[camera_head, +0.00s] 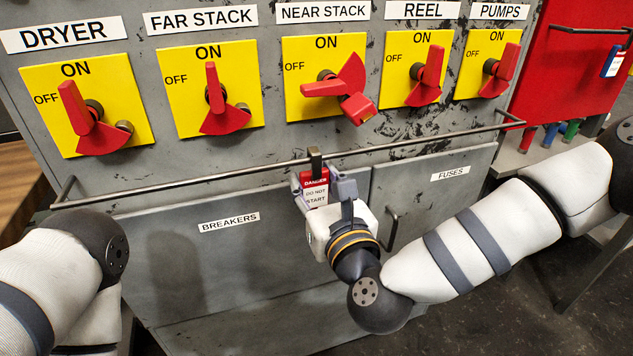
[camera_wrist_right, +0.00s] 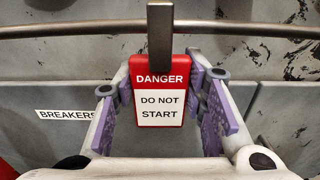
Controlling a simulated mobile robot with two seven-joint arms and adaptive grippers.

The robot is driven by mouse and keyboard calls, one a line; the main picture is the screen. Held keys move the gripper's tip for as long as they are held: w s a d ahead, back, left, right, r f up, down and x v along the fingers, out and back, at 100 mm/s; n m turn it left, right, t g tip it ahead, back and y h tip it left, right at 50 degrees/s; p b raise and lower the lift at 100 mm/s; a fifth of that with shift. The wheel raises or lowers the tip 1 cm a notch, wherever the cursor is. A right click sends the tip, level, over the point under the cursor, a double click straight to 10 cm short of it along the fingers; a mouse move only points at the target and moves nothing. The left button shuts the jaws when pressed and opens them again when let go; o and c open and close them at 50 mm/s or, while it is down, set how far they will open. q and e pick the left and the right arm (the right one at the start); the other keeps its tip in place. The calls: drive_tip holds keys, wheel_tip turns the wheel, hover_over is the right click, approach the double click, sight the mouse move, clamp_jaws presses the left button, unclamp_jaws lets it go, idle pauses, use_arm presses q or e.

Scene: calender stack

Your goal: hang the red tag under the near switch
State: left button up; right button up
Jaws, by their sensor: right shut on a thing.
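The red tag (camera_head: 315,186) has a red top reading DANGER and a white lower part reading DO NOT START. My right gripper (camera_head: 327,188) is shut on it, with a finger at each side; it also shows in the right wrist view (camera_wrist_right: 158,105). The tag's dark hook strip (camera_wrist_right: 160,35) crosses in front of the rail (camera_head: 245,170) and rises above it. I cannot tell whether the hook rests on the rail. The near stack switch (camera_head: 325,88) is above, its red handle pointing left, with a red block (camera_head: 358,108) at its lower right. My left gripper is out of view.
Other switches stand beside it: dryer (camera_head: 88,118), far stack (camera_head: 215,98), reel (camera_head: 427,74) and pumps (camera_head: 498,70). Below the rail are the breakers door (camera_head: 170,260) and fuses door (camera_head: 440,200), with a door handle (camera_head: 392,228) right of my gripper.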

drive_tip(key=o, duration=1.2)
drive_tip(key=v, duration=1.2)
drive_tip(key=s+f+n+g+p, duration=0.1)
drive_tip(key=s+f+n+g, duration=0.4)
drive_tip(key=s+f+n, duration=0.35)
drive_tip(key=s+f+n+g+p, duration=0.1)
drive_tip(key=s+f+n+g, duration=0.45)
drive_tip(key=f+n, duration=0.45)
use_arm(q)
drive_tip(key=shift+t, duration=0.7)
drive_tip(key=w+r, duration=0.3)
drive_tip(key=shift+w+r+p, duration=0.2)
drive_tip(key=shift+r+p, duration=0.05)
drive_tip(key=shift+p, duration=0.15)
use_arm(e)
drive_tip(key=s+d+f+n+g+h, duration=0.2)
drive_tip(key=s+d+n+g, duration=0.1)
drive_tip(key=s+d, duration=0.3)
drive_tip(key=s+d+f+n+g+h, duration=0.1)
drive_tip(key=s+d+f+n+g, duration=0.2)
drive_tip(key=s+d+n, duration=0.3)
drive_tip(key=s+d+f+n+g+h, duration=0.2)
drive_tip(key=s+d+f+n+g, duration=0.1)
drive_tip(key=s+d, duration=0.3)
drive_tip(key=shift+s+d+f+n+h, duration=0.15)
drive_tip(key=shift+s+n, duration=0.25)
drive_tip(key=shift+s, duration=0.25)
drive_tip(key=shift+s+d+r+n+h, duration=0.15)
drive_tip(key=shift+s+n, duration=0.2)
drive_tip(key=shift+s, duration=0.3)
